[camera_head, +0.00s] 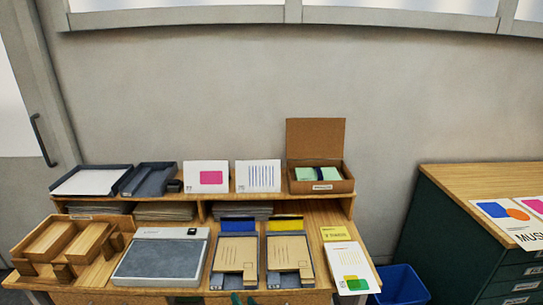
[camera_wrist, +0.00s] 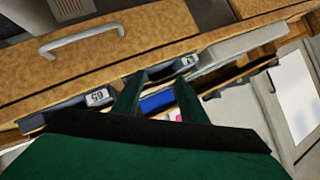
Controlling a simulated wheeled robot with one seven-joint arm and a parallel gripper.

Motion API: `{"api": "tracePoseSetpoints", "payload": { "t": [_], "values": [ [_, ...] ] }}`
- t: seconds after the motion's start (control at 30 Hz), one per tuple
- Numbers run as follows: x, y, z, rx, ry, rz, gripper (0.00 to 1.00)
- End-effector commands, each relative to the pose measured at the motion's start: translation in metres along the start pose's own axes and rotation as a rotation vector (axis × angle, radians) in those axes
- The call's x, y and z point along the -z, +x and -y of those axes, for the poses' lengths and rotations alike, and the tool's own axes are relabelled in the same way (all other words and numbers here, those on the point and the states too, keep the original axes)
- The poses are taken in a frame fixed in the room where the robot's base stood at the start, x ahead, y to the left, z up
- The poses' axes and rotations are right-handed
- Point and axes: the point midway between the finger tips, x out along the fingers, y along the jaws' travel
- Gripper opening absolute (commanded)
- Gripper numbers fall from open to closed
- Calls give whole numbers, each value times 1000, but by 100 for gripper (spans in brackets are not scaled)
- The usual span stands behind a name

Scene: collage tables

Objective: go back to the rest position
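My gripper (camera_wrist: 160,82) shows in the wrist view as two green fingers reaching out from a dark green body. The fingers are apart, with nothing held between them. Behind the gap, part of something blue (camera_wrist: 157,101) shows. In the head view, only small green tips of my gripper (camera_head: 245,298) show at the bottom edge, by the front of the wooden desk (camera_head: 185,297). The rest of the arm is out of the head view.
The desk holds a wooden sorter (camera_head: 75,240), a grey scale (camera_head: 160,260), two clipboards with brown envelopes (camera_head: 236,252) and an open cardboard box (camera_head: 316,140) on its shelf. A blue bin (camera_head: 402,285) and a green cabinet (camera_head: 450,235) stand at right.

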Motion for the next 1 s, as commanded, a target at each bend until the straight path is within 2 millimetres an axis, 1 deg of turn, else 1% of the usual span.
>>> {"api": "tracePoseSetpoints", "payload": {
  "t": [0.03,0.1,0.27,0.4,0.47,0.57,0.7,0.87,1.0],
  "values": [
    [-20,-6,2,-5,16,-15,39],
    [-40,-16,2,-16,29,-43,39],
    [-82,-45,0,-55,47,-105,39],
    [-116,-78,-4,-99,50,-153,39],
    [-129,-93,-5,-117,47,-172,39],
    [-150,-122,-8,-153,36,-200,39],
    [-176,-166,-12,-204,5,-234,39],
    [-198,-221,-15,-260,-49,-267,39],
    [-210,-271,-14,-300,-112,-289,39]
  ]
}}
